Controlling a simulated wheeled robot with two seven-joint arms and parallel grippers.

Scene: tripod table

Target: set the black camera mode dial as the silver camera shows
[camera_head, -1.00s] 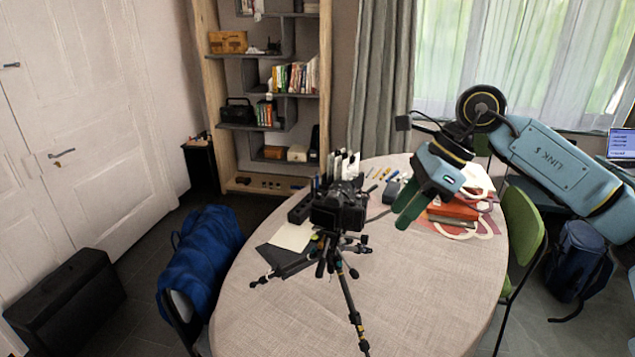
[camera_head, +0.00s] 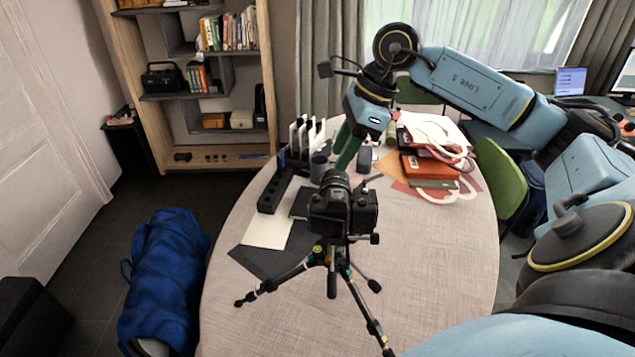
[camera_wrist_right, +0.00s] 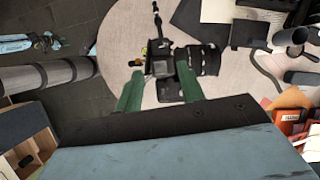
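The black camera (camera_head: 342,208) stands upright on a black tripod (camera_head: 333,262) on the round table. In the right wrist view the black camera (camera_wrist_right: 163,66) lies in the gap beyond my fingertips. My right gripper (camera_head: 348,148) appears just behind and above it in the head view. Its green fingers are apart and empty in the right wrist view (camera_wrist_right: 158,88). I see no contact with the camera. The mode dial is too small to make out. I cannot pick out a silver camera in either view. My left gripper is not in view.
The pale round table (camera_head: 430,270) is clear at the front right. A black holder (camera_head: 275,190), white sheet (camera_head: 268,226) and grey cup (camera_head: 318,168) lie left and behind the camera. Red books (camera_head: 430,167) are at the back right. A green chair (camera_head: 500,177) stands right.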

